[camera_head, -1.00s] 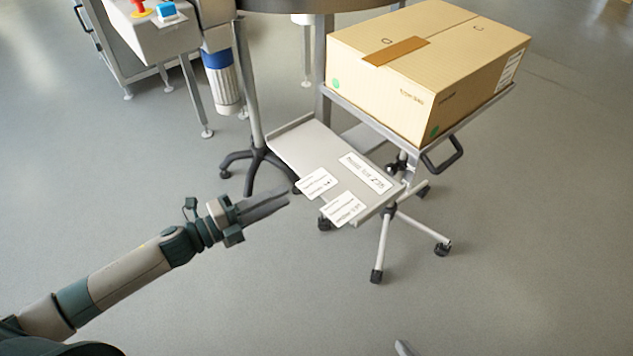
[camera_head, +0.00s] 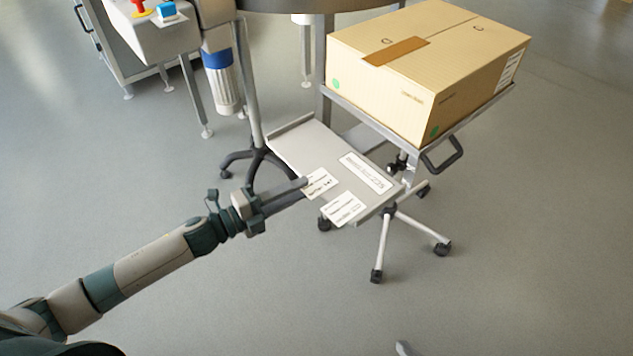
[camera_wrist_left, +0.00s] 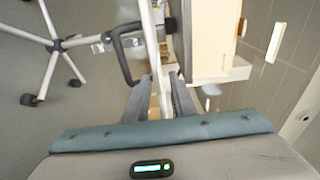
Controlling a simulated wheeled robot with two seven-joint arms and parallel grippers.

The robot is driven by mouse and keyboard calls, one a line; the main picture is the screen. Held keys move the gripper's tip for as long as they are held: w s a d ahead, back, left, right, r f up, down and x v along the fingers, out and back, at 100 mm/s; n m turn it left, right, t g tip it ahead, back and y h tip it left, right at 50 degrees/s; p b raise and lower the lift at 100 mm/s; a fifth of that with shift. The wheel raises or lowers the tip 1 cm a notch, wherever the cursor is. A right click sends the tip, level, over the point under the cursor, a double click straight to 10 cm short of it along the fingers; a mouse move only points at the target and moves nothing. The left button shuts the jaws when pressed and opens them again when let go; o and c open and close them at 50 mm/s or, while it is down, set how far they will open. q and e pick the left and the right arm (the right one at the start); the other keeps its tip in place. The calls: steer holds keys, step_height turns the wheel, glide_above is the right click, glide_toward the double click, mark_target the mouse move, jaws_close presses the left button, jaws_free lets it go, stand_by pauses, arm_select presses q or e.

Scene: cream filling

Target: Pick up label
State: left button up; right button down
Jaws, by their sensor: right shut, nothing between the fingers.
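Two small white labels with dark print lie at the front edge of a grey sloping tray and jut past it: the left label (camera_head: 321,184) and the front label (camera_head: 343,209). A longer label or printed plate (camera_head: 366,172) lies flat further back on the tray. My left gripper (camera_head: 304,184) is at the near corner of the left label, its fingertips overlapping it in the head view. In the left wrist view its two fingers (camera_wrist_left: 164,86) stand apart, with the thin pale tray edge between them. The tip of my right gripper (camera_head: 403,348) just shows at the bottom edge.
The tray (camera_head: 300,145) is fixed to a wheeled stand with a black handle (camera_head: 443,155). A closed cardboard box (camera_head: 400,100) sits on the stand's upper shelf. A black-footed pole stand (camera_head: 257,165) is behind the gripper. The floor in front is clear.

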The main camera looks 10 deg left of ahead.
arm_select(q)
steer(key=shift+c, duration=0.2)
jaws_close()
steer(key=shift+r, duration=0.1)
